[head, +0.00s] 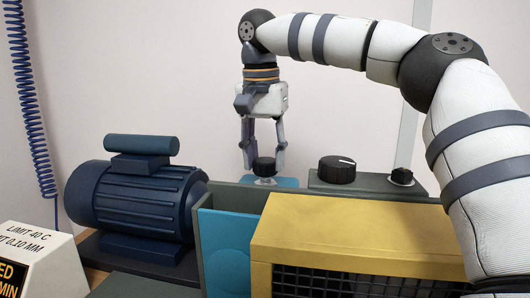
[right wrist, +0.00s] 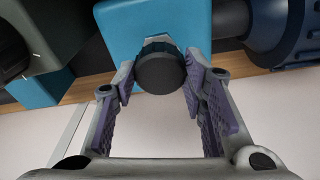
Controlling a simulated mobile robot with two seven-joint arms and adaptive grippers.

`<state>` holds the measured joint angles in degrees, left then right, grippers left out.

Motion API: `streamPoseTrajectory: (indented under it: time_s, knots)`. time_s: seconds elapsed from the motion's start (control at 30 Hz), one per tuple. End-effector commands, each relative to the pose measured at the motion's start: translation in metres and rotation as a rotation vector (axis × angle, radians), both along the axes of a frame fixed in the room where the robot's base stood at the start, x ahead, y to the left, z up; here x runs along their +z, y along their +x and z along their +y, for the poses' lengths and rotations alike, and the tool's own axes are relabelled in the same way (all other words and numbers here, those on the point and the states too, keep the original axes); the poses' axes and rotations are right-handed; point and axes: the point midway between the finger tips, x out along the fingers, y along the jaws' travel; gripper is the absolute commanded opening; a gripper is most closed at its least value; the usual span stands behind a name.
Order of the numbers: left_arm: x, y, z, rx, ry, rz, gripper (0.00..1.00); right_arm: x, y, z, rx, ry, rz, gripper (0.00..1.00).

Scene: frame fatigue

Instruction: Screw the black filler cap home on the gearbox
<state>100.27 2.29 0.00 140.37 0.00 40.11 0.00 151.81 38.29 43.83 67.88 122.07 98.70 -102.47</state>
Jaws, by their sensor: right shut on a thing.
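The black filler cap (head: 264,166) sits at the top of the blue gearbox (head: 289,182), most of which is hidden behind the panels in the head view. The cap (right wrist: 160,73) also shows in the right wrist view, over a metal neck on the blue gearbox (right wrist: 187,20). My right gripper (head: 263,162) points down from above with its fingers on either side of the cap, shut on it. Its purple-grey finger pads show in the right wrist view (right wrist: 160,88). How far the cap is down on its neck is hard to tell. My left gripper is not in view.
A dark blue finned motor (head: 135,205) stands at left. A yellow guard (head: 350,235) with mesh stands in front, beside a blue panel (head: 225,250). A box with a large black knob (head: 337,169) and a smaller knob (head: 402,176) is close right of the gripper.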

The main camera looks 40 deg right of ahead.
Motion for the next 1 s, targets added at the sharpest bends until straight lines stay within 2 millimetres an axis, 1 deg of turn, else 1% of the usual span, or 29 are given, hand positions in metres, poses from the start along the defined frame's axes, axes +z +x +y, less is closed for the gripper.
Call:
streamPoseTrajectory:
  time_s: [0.7,0.73,0.83,0.9,0.93,0.97,1.0]
  knots:
    - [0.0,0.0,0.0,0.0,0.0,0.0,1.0,-0.014,0.0,0.0,0.0,0.0,-0.001,0.11]
    - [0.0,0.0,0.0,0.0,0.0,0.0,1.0,-0.015,0.0,0.0,0.0,0.0,-0.001,0.36]
    - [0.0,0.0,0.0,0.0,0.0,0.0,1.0,-0.014,0.0,0.0,0.0,0.0,-0.001,0.14]
    - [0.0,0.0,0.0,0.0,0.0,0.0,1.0,-0.014,0.0,0.0,-0.019,0.0,0.0,0.12]
    - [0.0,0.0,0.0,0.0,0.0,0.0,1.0,-0.014,0.0,0.0,-0.086,-0.001,0.0,0.12]
    - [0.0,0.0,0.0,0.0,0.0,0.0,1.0,-0.015,0.001,0.0,-0.192,-0.002,0.002,0.12]
    - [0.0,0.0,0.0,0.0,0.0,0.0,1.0,-0.015,0.001,0.001,-0.344,-0.001,0.001,0.12]
